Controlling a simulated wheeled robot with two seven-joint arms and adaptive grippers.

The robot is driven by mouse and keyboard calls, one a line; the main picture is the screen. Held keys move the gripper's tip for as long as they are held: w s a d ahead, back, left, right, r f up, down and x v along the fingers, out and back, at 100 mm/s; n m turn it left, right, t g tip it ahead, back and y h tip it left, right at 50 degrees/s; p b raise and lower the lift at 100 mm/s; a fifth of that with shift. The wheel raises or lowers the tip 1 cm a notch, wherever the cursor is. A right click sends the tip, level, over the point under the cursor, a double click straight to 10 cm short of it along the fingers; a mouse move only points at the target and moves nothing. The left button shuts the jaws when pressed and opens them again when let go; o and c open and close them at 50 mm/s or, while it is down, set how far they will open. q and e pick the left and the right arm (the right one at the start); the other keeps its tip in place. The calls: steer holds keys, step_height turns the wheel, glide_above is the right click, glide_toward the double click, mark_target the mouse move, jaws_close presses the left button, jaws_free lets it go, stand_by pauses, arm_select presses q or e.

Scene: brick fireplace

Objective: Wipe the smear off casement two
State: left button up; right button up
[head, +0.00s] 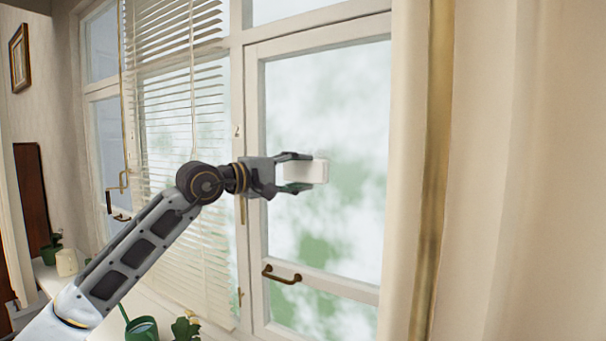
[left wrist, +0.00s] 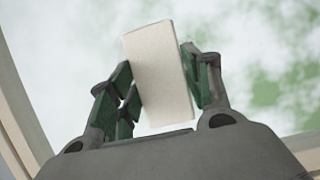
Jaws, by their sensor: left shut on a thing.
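My left gripper (head: 293,172) is shut on a white block (head: 313,171), which looks like a sponge or eraser. The block also shows in the left wrist view (left wrist: 158,75), tilted slightly between the green-padded fingers (left wrist: 160,85). In the head view the block is in front of the pane of the right-hand casement (head: 350,220). I cannot tell whether it touches the glass. A small pale mark (head: 318,154) shows at the block's upper edge; whether it is the smear is unclear. My right gripper is not in view.
White blinds (head: 180,110) hang left of this casement. A green watering can (head: 140,327) and a plant (head: 186,328) stand on the sill below.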

mark_target(293, 162)
arm_select(q)
steer(key=shift+w+a, duration=0.15)
steer(key=shift+a, duration=0.1)
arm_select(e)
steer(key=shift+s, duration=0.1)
arm_select(q)
steer(key=shift+w+a, duration=0.45)
steer(key=shift+a, duration=0.2)
steer(key=shift+w+a, duration=0.45)
steer(key=shift+a, duration=0.2)
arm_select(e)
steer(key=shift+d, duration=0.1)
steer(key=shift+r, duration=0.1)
